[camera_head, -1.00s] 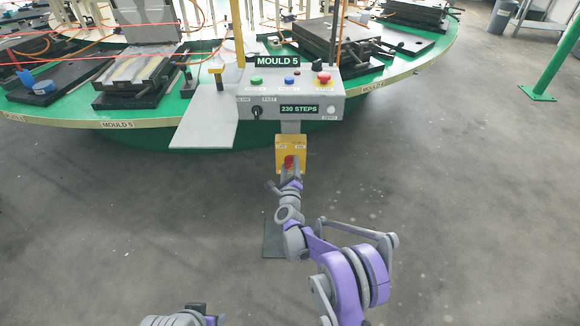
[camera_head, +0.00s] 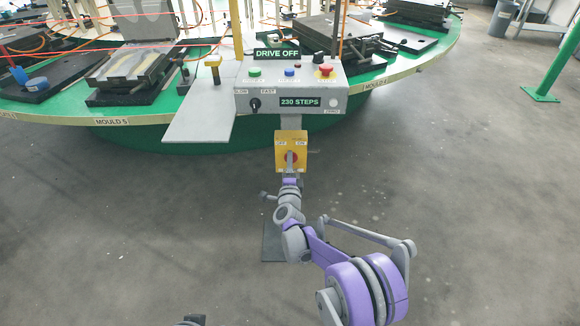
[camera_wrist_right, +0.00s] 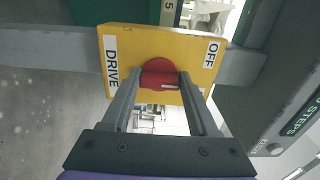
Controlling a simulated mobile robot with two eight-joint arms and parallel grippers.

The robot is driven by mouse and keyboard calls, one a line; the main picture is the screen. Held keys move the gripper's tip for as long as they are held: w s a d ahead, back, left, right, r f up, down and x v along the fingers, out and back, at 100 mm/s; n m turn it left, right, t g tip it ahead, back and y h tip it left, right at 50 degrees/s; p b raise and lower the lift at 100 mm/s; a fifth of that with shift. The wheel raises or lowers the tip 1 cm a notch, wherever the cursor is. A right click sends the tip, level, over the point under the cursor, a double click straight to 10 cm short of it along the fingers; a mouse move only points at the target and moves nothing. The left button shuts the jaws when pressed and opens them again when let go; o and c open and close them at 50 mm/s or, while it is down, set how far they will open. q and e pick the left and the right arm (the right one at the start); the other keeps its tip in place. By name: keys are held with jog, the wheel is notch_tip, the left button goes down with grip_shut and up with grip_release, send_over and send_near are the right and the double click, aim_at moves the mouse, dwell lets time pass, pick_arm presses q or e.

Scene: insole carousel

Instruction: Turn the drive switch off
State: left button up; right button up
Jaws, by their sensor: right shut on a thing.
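The drive switch is a yellow box (camera_head: 282,164) below the control panel in the head view. Its red knob (camera_wrist_right: 158,67) shows between my right gripper's fingers in the wrist view. The plate carries a DRIVE label (camera_wrist_right: 110,62) on the left and an OFF label (camera_wrist_right: 211,54) on the right. A white mark on the knob lies towards the OFF side. My right gripper (camera_head: 290,158) is shut on the knob, its fingers on either side. The panel display (camera_head: 277,54) reads DRIVE OFF. My left gripper is not clearly seen.
The control panel (camera_head: 268,101) stands above the switch, with buttons, a red mushroom button (camera_head: 325,71) and a 230 STEPS display (camera_head: 300,102). The green carousel (camera_head: 400,88) with moulds is behind. A green post (camera_head: 563,62) stands at the right. The floor around is clear.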

jog(key=n+b, duration=0.2)
jog(key=n, duration=0.6)
jog(key=shift+f+n, duration=0.15)
jog(key=shift+n, duration=0.15)
dwell(0.5)
jog(key=o, duration=1.4)
jog(key=s+p, duration=0.1)
jog(key=s, duration=1)
jog(key=shift+w, duration=0.1)
